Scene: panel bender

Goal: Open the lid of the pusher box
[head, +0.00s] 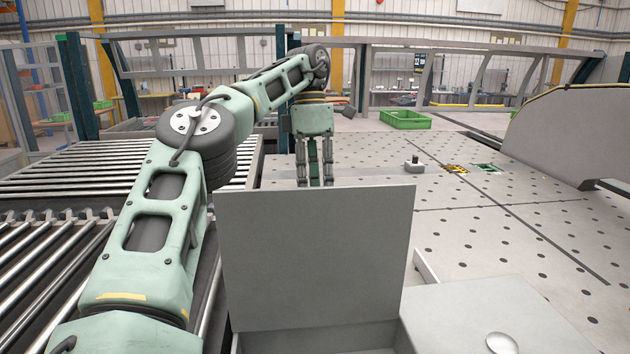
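The pusher box (365,338) is at the bottom middle of the head view, a grey box of which only the upper rim and part of the inside show. Its lid (315,258) is a flat grey panel standing about upright. My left gripper (314,182) points down at the lid's far side, just above its top edge in the picture. The fingertips are at or behind that edge, so their opening and any contact with the lid cannot be told. My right gripper is not in view.
A grey surface with a round silver knob (502,343) lies right of the box. A perforated table (500,235) spreads to the right, with a green crate (405,119) at its back. Roller conveyors (70,180) run on the left. A large curved panel (575,130) stands at the right.

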